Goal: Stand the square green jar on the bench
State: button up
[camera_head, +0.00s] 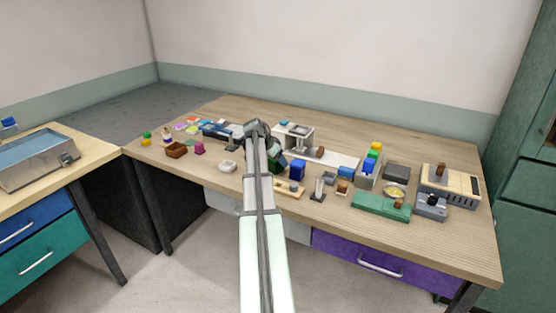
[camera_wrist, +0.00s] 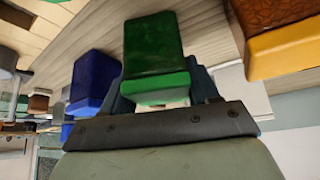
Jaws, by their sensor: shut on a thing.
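The square green jar (camera_wrist: 153,50) shows in the wrist view between the dark fingers of my gripper (camera_wrist: 160,92). My gripper is shut on it. Its darker green long side and a brighter green end face the wrist camera. In the head view my gripper (camera_head: 276,160) is over the middle of the bench (camera_head: 235,110), and my arm covers much of that spot. I cannot tell from these views whether the jar touches the bench.
A blue block-like jar (camera_head: 297,169) stands just right of my gripper; a blue one also shows left in the wrist view (camera_wrist: 92,80). A brown and yellow thing (camera_wrist: 280,40) is close on the other side. A white stand (camera_head: 296,134) is behind. Bench room is free at back left.

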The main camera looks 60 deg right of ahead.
jog(key=o, duration=1.2)
jog(key=shift+f, duration=0.1)
jog(key=v, duration=1.2)
